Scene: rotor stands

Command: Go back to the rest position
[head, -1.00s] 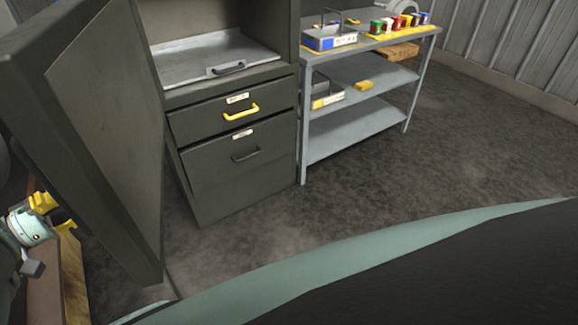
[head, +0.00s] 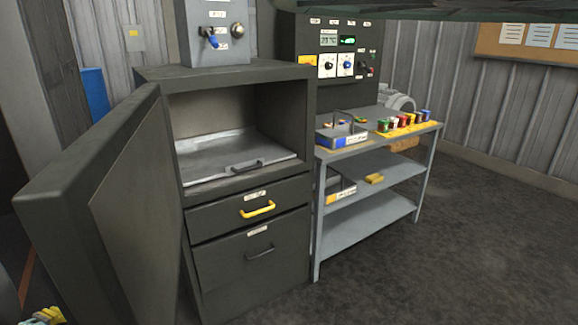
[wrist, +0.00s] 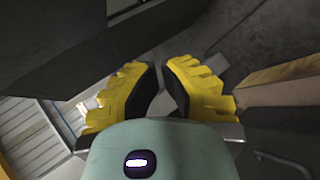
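My gripper (wrist: 159,68) shows in the wrist view with two yellow fingers and dark inner pads. A gap lies between the pads and nothing is held in it. In the head view only a bit of my gripper (head: 42,316) shows at the bottom left corner, in front of the open cabinet door (head: 65,190).
Two drawers, an upper one with a yellow handle (head: 258,209) and a lower one (head: 225,265), are shut. A grey shelf table (head: 365,222) with small coloured items stands right of the cabinet. A control panel (head: 335,60) is behind it. The floor at right (head: 480,230) is clear.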

